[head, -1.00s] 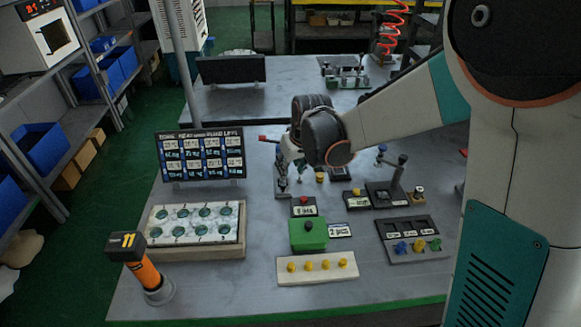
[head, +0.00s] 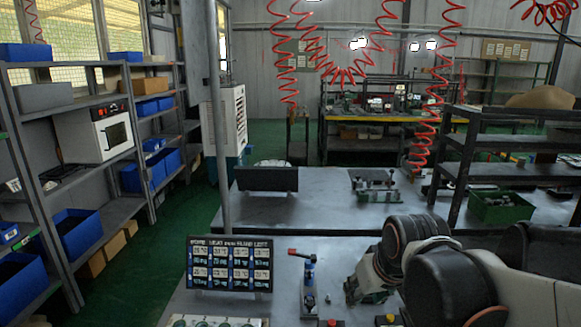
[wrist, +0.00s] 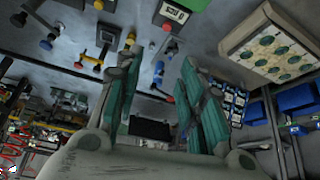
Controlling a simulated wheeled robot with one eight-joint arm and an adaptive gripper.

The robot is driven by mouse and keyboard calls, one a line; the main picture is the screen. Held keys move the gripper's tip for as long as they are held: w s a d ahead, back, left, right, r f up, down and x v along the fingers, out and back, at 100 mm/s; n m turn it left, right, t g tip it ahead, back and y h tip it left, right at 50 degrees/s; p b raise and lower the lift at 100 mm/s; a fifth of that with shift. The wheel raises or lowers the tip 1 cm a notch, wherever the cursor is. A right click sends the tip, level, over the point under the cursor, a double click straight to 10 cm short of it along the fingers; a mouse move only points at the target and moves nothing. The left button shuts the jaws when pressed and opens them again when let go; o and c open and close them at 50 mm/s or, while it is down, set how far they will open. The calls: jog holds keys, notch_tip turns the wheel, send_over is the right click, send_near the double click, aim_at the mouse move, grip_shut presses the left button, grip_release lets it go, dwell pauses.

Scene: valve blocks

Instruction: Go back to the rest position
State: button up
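My gripper (head: 368,285) is at the lower right in the head view, over the near bench and partly hidden by my arm's wrist links. In the wrist view its two teal-padded fingers (wrist: 160,68) stand apart with nothing between them. A valve post with a blue body and red handle (head: 309,272) stands on the bench left of my gripper.
A dark label board (head: 230,263) stands on the near bench. A second bench (head: 320,208) holds a black panel (head: 267,179) and a green bin (head: 502,206). Shelves with blue boxes (head: 70,235) line the left. Red coiled hoses (head: 424,120) hang above. A green aisle (head: 172,240) is free.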

jog(key=s+d+m, duration=0.1)
jog(key=s+d, duration=0.1)
jog(key=s, duration=0.4)
jog(key=s+d+m+t, duration=0.1)
jog(key=s+d, duration=0.1)
jog(key=s, duration=0.5)
jog(key=shift+s+d+r+h, duration=0.2)
jog(key=shift+d+r+h, duration=0.1)
jog(key=shift+h, duration=0.1)
